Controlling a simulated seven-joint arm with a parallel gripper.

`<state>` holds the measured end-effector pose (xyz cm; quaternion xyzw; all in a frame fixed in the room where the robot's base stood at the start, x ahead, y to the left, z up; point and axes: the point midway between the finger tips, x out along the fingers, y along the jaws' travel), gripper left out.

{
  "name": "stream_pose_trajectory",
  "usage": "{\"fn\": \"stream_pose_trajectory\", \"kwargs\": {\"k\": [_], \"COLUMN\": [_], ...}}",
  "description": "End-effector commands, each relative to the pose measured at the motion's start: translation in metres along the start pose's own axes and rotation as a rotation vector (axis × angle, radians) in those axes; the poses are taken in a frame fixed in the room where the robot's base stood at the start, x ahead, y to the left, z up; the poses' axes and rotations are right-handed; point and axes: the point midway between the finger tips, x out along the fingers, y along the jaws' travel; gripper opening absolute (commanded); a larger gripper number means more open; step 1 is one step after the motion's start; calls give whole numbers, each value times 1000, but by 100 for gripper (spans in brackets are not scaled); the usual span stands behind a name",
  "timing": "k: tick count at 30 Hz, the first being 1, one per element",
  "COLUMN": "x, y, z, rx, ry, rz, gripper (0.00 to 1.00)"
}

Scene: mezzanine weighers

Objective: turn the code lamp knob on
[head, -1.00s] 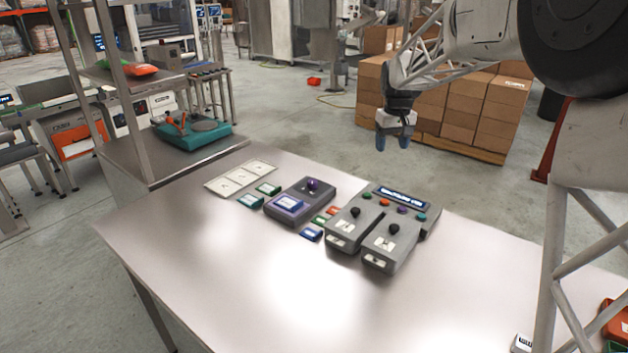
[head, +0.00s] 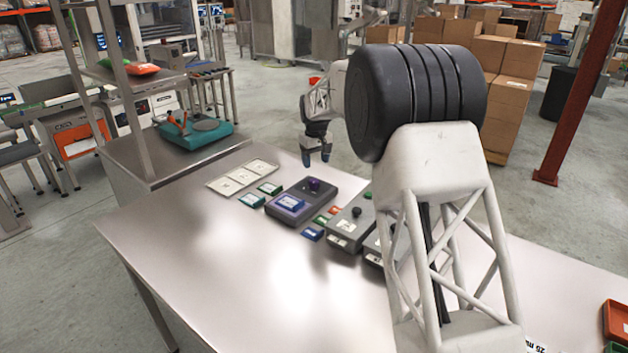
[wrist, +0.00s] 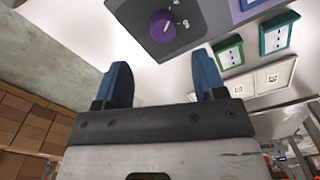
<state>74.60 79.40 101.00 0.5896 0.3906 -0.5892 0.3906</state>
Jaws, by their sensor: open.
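A dark grey box with a purple knob (head: 314,184) and a purple-framed blue plate (head: 290,202) lies on the steel table. Two grey boxes with black knobs stand right of it, the nearer-left one (head: 350,226) partly visible, the other mostly behind my arm. I cannot read which knob is marked code lamp. My gripper (head: 316,158) is open and empty, above and behind the purple-knob box. In the wrist view the purple knob (wrist: 163,23) has a white line and lies beyond the spread blue fingers (wrist: 163,70), apart from them.
Small green, teal, blue and red blocks lie around the boxes. The table's front left (head: 190,260) is clear.

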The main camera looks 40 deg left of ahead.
Motion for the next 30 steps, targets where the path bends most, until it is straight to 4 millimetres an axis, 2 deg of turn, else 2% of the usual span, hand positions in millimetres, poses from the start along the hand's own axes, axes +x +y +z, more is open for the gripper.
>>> {"fn": "stream_pose_trajectory", "kwargs": {"k": [4,17,23,30], "x": [3,6,20,47], "y": [-4,-4,-4,-4], "z": [-6,-5,-5,-5], "rx": [-8,-8,-8,-7], "ry": [0,-1,-2,-2], "rz": [0,0,-1,-1], "gripper": [64,64,64,64]}}
